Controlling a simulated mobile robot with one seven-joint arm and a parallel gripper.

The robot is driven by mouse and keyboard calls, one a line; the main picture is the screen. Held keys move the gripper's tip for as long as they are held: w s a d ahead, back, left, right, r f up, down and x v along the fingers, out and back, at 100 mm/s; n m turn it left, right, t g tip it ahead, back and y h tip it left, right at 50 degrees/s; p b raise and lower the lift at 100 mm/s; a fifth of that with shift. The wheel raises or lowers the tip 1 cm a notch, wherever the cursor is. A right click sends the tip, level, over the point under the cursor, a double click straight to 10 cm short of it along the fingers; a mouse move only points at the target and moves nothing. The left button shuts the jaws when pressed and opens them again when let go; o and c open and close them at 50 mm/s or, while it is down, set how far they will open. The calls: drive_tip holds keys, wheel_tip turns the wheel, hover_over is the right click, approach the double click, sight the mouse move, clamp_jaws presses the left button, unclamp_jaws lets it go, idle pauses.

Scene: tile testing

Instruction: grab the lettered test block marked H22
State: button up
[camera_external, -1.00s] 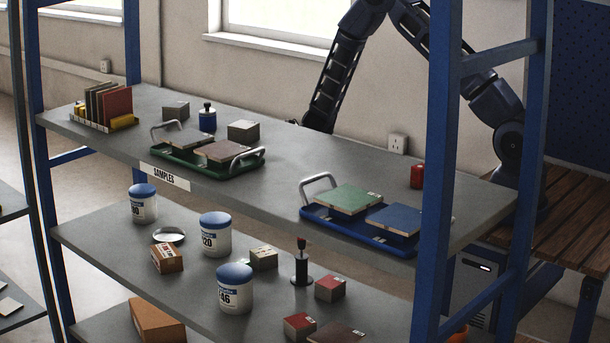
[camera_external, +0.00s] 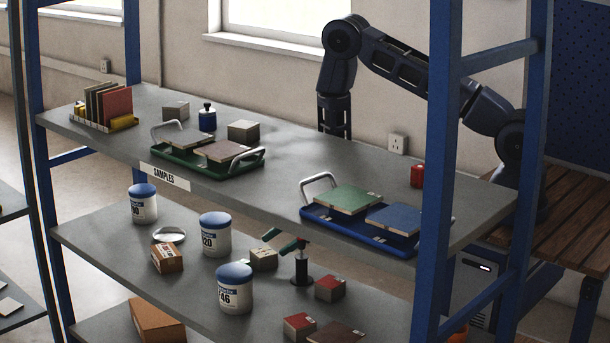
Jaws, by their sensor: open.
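Several small test blocks stand on the shelves, and I cannot read H22 on any of them. A pale speckled block (camera_external: 263,260) with dark marks stands on the lower shelf. A red-topped block (camera_external: 330,288) with a white label stands to its right, and another red-topped block (camera_external: 299,326) is nearer the front. Two grey blocks (camera_external: 176,111) (camera_external: 243,131) stand on the upper shelf.
A dark stand with a red knob (camera_external: 301,273) is close to the right of my gripper. White jars with blue lids (camera_external: 215,240) (camera_external: 235,295) stand left and in front. The upper shelf (camera_external: 300,160) hangs over the work space. A small box (camera_external: 167,259) lies further left.

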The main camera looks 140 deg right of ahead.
sight(265, 251)
drive_tip(key=shift+x, duration=2.95)
drive_tip(key=shift+c, duration=0.4)
drive_tip(key=c, duration=1.2)
drive_tip(key=shift+c, duration=0.2)
drive_tip(key=shift+r, duration=0.1)
